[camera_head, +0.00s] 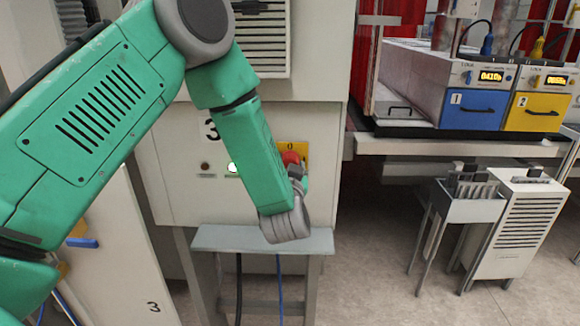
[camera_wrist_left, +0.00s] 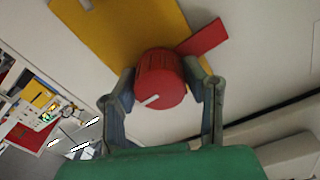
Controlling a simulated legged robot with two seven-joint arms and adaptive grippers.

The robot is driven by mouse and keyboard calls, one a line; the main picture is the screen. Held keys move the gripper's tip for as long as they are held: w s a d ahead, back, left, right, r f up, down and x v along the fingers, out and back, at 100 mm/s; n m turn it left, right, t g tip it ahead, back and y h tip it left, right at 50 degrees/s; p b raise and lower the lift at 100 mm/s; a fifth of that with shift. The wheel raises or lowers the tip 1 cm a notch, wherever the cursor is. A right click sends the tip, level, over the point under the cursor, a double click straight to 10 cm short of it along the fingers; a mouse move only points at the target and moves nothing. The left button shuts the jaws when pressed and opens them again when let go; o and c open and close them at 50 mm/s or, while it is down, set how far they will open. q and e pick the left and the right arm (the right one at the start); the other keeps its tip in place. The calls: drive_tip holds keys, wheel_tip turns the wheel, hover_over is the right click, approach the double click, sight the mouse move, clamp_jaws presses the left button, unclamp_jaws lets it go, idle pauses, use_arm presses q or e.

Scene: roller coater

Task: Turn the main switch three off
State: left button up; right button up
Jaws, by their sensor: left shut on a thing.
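The main switch is a red rotary knob (camera_wrist_left: 160,78) on a yellow plate (camera_wrist_left: 115,30), with a white mark on its face. In the head view the left gripper (camera_head: 297,178) is partly hidden by my own arm. A green light (camera_head: 233,167) glows on the panel. My right gripper is not in view.
A grey ledge (camera_head: 263,239) stands below the panel. Right of the cabinet is a bench (camera_head: 460,146) with a blue unit (camera_head: 472,110) and a yellow unit (camera_head: 536,112). A white cabinet (camera_head: 515,230) stands at the right.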

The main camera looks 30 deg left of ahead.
use_arm(q)
drive_tip(key=n+b, duration=0.1)
drive_tip(key=n, duration=0.1)
drive_tip(key=n+b, duration=0.2)
drive_tip(key=shift+f+n, duration=0.35)
drive_tip(key=shift+n, duration=0.05)
drive_tip(key=n+b, duration=0.3)
drive_tip(key=n, duration=0.1)
drive_tip(key=shift+n, duration=0.3)
drive_tip(key=n+b, duration=0.4)
drive_tip(key=shift+n+b, duration=1.45)
drive_tip(key=shift+n, duration=0.35)
drive_tip(key=o, duration=1.1)
drive_tip(key=shift+r, duration=0.1)
